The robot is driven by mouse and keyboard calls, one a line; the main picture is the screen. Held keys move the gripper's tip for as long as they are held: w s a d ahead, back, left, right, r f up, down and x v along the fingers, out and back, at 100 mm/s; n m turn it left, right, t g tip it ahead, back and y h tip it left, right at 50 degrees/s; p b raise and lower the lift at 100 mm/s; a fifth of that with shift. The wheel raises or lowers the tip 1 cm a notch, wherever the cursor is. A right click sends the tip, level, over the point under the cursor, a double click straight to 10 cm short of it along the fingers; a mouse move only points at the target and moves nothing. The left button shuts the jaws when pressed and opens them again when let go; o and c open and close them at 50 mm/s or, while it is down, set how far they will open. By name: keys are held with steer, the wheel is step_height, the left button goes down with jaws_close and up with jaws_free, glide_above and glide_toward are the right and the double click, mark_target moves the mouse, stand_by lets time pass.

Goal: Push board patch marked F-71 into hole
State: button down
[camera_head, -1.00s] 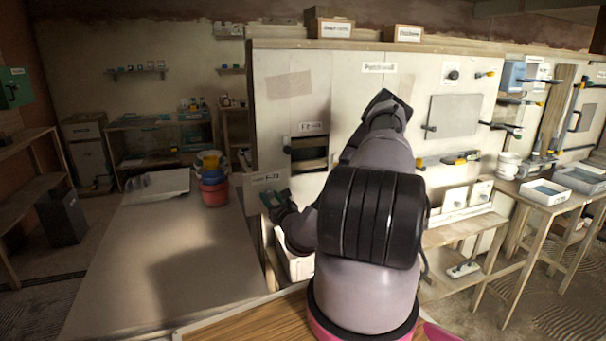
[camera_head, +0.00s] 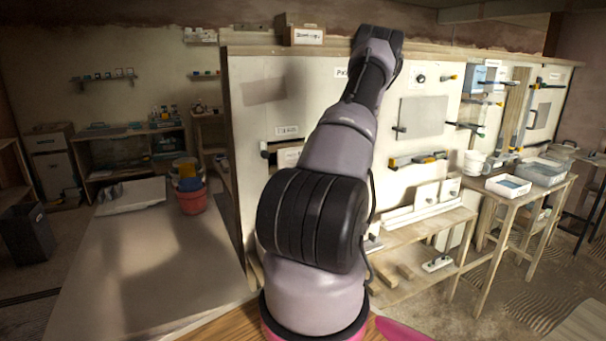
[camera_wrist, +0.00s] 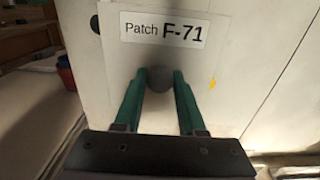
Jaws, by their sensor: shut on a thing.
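The board patch marked F-71 (camera_wrist: 118,62) is a pale board that fills the middle of the wrist view, with its label near the top. My gripper (camera_wrist: 159,78) has its green fingers shut on the round grey knob (camera_wrist: 157,88) of the patch. In the head view my arm hides the gripper. The dark hole (camera_head: 271,156) is in the pale wall panel under a small label.
A grey work table (camera_head: 150,270) lies at left, with stacked buckets (camera_head: 190,190) at its far end. A low wooden bench (camera_head: 425,238) stands right of my arm. Clamps (camera_head: 420,159) and a grey plate (camera_head: 422,117) are on the wall to the right.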

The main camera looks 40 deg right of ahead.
steer(key=x, duration=1)
steer(key=shift+w, duration=0.25)
stand_by(1.0)
steer(key=shift+c, duration=0.9)
jaws_free()
steer(key=shift+f, duration=0.1)
steer(key=shift+v, duration=2.95)
